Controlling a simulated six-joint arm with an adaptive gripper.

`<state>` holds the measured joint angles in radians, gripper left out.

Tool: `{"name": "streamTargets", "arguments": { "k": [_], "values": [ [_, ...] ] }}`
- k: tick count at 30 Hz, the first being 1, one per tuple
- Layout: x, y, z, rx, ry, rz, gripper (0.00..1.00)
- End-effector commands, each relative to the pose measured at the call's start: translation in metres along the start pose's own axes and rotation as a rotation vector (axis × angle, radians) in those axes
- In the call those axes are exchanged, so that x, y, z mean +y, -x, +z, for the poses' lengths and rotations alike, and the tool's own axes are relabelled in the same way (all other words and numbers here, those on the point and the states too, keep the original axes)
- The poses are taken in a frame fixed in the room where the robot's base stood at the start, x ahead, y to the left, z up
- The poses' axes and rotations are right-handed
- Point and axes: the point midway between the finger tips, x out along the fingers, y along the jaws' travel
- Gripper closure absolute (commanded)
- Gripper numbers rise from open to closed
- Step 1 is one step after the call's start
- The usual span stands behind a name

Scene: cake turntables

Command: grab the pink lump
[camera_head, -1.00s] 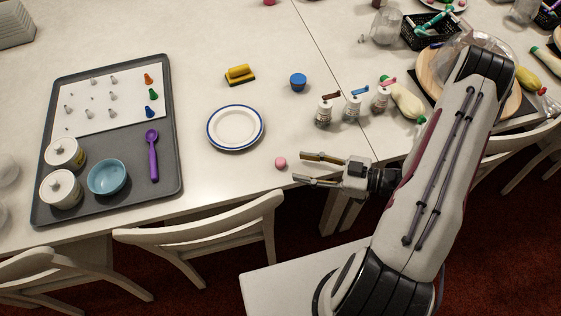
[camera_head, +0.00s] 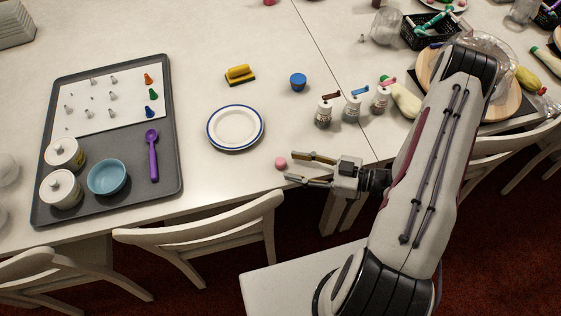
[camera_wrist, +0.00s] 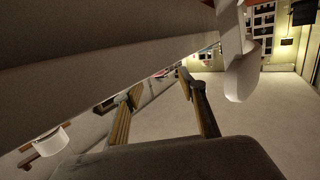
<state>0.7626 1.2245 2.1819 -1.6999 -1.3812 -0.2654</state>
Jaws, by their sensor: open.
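The pink lump (camera_head: 280,163) is a small round ball on the white table near its front edge. My gripper (camera_head: 288,167) is open, with its two fingers pointing left. In the head view the fingertips are right beside the lump; whether they touch it I cannot tell. In the wrist view my gripper's two fingers (camera_wrist: 158,84) stand apart with nothing clearly between them. I cannot make out the lump in the wrist view.
A blue-rimmed plate (camera_head: 236,128) lies up and left of the lump. A grey tray (camera_head: 170,178) with jars, a bowl and a purple spoon is further left. Small bottles (camera_head: 323,115) stand to the upper right. A chair (camera_head: 205,240) stands at the front edge.

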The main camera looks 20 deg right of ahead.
Motion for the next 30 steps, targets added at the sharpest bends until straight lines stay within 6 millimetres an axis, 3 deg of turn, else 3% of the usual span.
{"name": "streamTargets", "arguments": {
  "k": [17, 30],
  "values": [
    [0.001, -0.007, 0.0, 0.0, 0.0, -0.001, 0.59],
    [0.005, -0.042, 0.002, -0.001, 0.0, -0.002, 0.59]
  ]
}}
